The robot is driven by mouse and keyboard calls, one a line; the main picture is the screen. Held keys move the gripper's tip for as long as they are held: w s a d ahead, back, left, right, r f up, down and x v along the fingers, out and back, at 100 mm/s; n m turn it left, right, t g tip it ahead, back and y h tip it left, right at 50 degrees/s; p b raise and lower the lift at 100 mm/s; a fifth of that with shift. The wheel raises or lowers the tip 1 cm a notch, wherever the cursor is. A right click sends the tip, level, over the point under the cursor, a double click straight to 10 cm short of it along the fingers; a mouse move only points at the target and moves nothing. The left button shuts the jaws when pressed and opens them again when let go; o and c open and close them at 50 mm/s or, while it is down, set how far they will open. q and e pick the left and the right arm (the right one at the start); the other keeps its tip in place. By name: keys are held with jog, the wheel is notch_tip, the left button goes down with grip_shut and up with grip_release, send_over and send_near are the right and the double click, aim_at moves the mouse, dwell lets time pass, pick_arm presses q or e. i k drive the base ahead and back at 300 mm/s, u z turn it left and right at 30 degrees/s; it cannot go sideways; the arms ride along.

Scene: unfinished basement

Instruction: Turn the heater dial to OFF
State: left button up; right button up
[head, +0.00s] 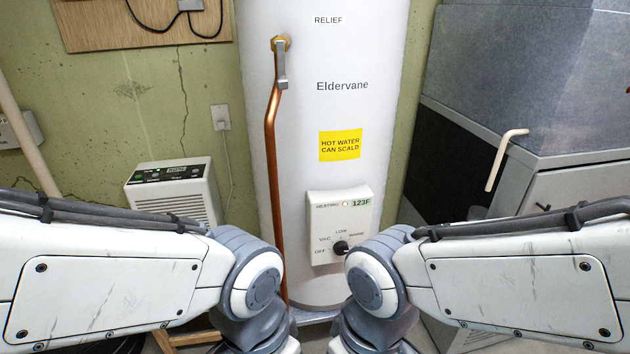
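The white water heater (345,115) stands upright in the middle of the head view. Its control panel (325,215) is low on the front, with a lit light beside "HEATING" and a display (361,203) reading 123F. The black dial (341,247) is at the bottom of the panel. OFF is printed to its left, with VAC, LOW and another label around it. I cannot tell for sure where its pointer aims. My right arm covers the panel's lower right corner. My arms come in from both sides, but neither gripper shows.
A copper pipe (271,150) runs down the heater's left front from the relief valve (280,50). A white dehumidifier-like unit (175,190) stands left. A grey metal cabinet (540,70) with a pale bent pipe (503,158) stands right.

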aim_at(341, 248)
jog(key=k, duration=1.2)
jog(key=u, duration=0.2)
jog(key=i, duration=0.75)
jog(key=z, duration=0.4)
